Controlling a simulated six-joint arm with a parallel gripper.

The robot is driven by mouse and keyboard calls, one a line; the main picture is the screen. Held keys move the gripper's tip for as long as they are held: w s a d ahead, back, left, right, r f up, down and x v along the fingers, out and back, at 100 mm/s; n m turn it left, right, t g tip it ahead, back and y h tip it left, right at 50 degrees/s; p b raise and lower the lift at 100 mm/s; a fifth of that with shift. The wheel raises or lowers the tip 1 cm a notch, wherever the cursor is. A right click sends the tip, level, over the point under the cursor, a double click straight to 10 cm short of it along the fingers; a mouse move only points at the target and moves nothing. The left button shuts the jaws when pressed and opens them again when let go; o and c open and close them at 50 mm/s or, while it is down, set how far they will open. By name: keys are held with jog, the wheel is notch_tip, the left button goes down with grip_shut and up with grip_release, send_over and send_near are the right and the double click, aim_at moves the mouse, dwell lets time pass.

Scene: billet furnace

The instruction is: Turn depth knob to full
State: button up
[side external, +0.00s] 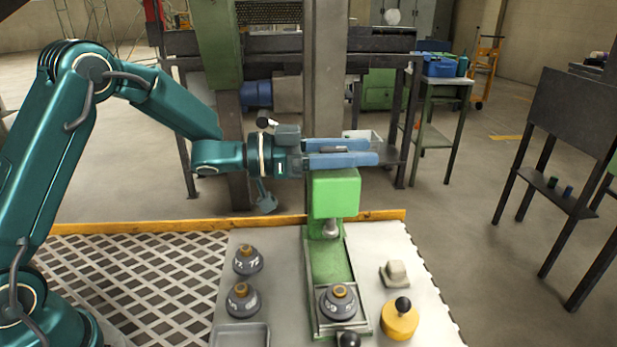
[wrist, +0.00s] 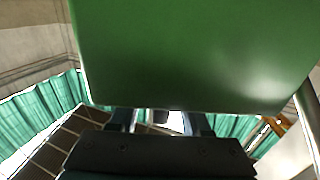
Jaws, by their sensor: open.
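A green press head (side external: 336,194) stands on a green base (side external: 322,258). It fills the upper wrist view (wrist: 195,50). My gripper (side external: 362,151) is level at the top of this head, with its two blue fingers pointing right. In the wrist view my gripper (wrist: 160,118) has its fingers apart just under the head's edge. A small dark shape shows between them there, too small to name. I cannot tell whether the fingers touch the head. No part is clearly readable as the depth knob, and the fingers may hide it.
A grey die (side external: 338,303) sits on the press base, below the ram. Two similar dies (side external: 247,259) (side external: 243,300) stand to the left, above a shallow tray (side external: 240,335). A yellow round piece with a black ball (side external: 399,319) and a pale block (side external: 395,273) stand to the right.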

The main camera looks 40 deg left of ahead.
grip_shut()
jog(key=shift+w+a+n+t+y, duration=0.15)
jog(key=shift+n+t+y, duration=0.6)
jog(key=shift+y, duration=0.2)
jog(key=shift+w+a+n+t+y, duration=0.1)
jog(key=shift+a+n+t+y, duration=0.05)
jog(key=shift+n+t+y, duration=0.7)
grip_release()
